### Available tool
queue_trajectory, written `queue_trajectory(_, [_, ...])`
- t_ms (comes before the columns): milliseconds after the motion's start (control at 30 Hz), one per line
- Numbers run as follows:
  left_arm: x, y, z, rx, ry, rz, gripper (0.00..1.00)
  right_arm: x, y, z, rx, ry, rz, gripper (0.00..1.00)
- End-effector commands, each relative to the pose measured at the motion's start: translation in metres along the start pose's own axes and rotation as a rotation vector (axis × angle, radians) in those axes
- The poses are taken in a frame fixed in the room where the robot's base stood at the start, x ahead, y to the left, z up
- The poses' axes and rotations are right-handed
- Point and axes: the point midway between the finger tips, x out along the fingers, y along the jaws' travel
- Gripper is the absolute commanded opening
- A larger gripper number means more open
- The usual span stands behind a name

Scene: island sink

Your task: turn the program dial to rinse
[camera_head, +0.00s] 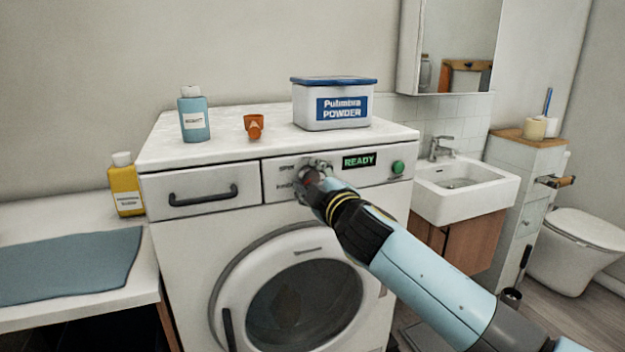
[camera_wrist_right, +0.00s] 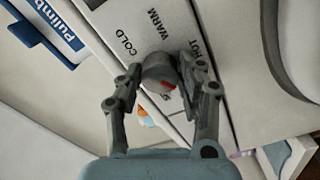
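The washing machine's front panel (camera_head: 222,188) carries small labels at its middle, which look like SPIN and RINSE but are blurred. My right gripper (camera_head: 314,178) is at the panel beside them and hides much of this spot. In the right wrist view, a round grey dial (camera_wrist_right: 160,68) sits between the two fingers of my right gripper (camera_wrist_right: 162,80), which look closed against its sides. A small red mark shows on it. COLD, WARM and HOT are printed around it; I cannot tell which label it points to. My left gripper is out of view.
A green READY display (camera_head: 359,161) and a green button (camera_head: 397,167) are right of the gripper. A blue bottle (camera_head: 194,118), an orange cup (camera_head: 254,126) and a powder box (camera_head: 333,104) stand on top. The round door (camera_head: 305,300) is below, the sink (camera_head: 463,190) to the right.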

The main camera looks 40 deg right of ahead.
Motion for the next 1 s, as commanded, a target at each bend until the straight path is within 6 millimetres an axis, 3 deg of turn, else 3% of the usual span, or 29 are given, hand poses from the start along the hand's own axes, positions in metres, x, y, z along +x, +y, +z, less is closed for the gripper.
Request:
queue_trajectory(33, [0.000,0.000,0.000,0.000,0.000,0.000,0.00,0.000,-0.001,0.000,0.001,-0.001,-0.001,0.46])
queue_trajectory(133, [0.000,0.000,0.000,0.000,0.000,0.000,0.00,0.000,-0.001,0.000,0.001,-0.001,-0.001,0.59])
queue_trajectory(467, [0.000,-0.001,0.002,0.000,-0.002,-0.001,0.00,-0.004,-0.001,0.000,0.000,-0.001,-0.001,0.60])
queue_trajectory(567, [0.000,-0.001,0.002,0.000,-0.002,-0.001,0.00,-0.015,-0.001,0.001,0.000,0.000,-0.002,0.60])
queue_trajectory(1000, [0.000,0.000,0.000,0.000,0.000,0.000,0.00,-0.105,-0.002,0.001,0.001,-0.001,-0.003,0.60])
